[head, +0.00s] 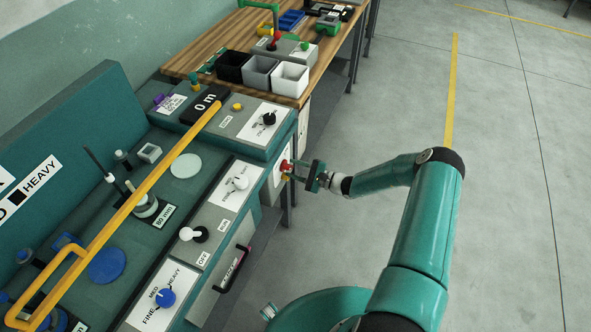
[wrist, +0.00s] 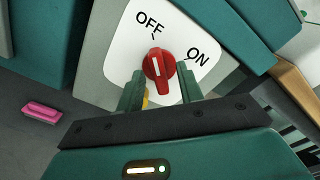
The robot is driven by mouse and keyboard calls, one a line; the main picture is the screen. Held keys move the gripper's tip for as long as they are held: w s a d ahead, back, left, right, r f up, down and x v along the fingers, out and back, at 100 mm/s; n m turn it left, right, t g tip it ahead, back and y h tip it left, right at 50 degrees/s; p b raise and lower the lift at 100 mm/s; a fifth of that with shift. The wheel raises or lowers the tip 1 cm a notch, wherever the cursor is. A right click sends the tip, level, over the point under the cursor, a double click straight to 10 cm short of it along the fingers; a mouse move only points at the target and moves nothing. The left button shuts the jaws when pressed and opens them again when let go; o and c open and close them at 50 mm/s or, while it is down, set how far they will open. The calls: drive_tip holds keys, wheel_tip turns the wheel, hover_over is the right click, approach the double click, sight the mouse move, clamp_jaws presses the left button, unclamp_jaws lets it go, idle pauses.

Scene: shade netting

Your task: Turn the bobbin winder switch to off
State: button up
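The red rotary switch (wrist: 158,66) sits on a white plate (wrist: 118,50) marked OFF and ON. Its white pointer line stands nearly upright in the wrist view, towards the OFF mark. In the head view the red switch (head: 284,165) is on the side face of the machine cabinet. My gripper (wrist: 160,88) has one finger on each side of the switch, with the fingers apart. Gaps appear between the fingers and the knob's ridge, so it looks open around it. The head view shows my gripper (head: 296,171) right at the switch.
The console top carries a white knob (head: 240,183), a black knob (head: 269,118), a blue knob (head: 165,298) and a yellow bar (head: 130,205). A wooden bench (head: 205,52) with bins stands behind. A pink object (wrist: 41,112) lies below left. Floor to the right is clear.

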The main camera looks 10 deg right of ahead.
drive_tip(key=v, duration=1.3)
drive_tip(key=shift+s+d, duration=0.3)
